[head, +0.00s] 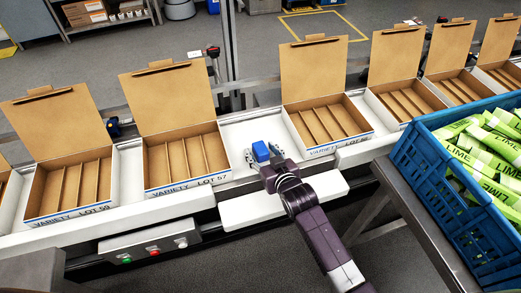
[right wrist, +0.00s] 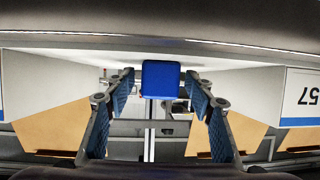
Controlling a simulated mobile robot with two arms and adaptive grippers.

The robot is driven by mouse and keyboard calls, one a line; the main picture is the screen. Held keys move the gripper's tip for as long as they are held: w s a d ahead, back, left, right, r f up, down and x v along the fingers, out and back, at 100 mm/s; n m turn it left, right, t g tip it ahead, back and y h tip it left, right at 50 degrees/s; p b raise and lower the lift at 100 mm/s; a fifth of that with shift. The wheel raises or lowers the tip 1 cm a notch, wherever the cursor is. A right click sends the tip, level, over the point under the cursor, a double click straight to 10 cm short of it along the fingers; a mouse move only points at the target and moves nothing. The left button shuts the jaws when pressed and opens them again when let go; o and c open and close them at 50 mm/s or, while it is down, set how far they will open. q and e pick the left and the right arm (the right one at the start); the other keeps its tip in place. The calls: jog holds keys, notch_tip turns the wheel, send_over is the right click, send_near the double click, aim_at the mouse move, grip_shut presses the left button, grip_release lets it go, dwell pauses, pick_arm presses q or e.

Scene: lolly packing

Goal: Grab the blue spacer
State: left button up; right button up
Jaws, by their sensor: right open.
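The blue spacer (head: 261,152) is a small blue block on the white conveyor, in the gap between the open box marked LOT 57 and the open box to its right. My right gripper (head: 264,159) reaches it from the near side, with its fingers open to either side of the block. In the right wrist view the blue spacer (right wrist: 161,79) shows between the tips of the two spread fingers, with gaps seen beside it. Whether a finger touches it I cannot tell. My left gripper is not in view.
The LOT 57 box (head: 182,187) stands close on the left and another open box (head: 323,148) close on the right, lids raised. A blue crate (head: 447,196) of green lime packets stands at the right. A control panel (head: 152,249) with buttons is in front.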

jog(key=shift+w+a+f, duration=0.1)
jog(key=shift+w+f, duration=0.05)
jog(key=shift+w, duration=0.25)
jog(key=c, duration=0.7)
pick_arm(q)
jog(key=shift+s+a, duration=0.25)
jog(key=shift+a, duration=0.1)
pick_arm(e)
jog(key=c, duration=0.5)
jog(key=shift+c, duration=0.2)
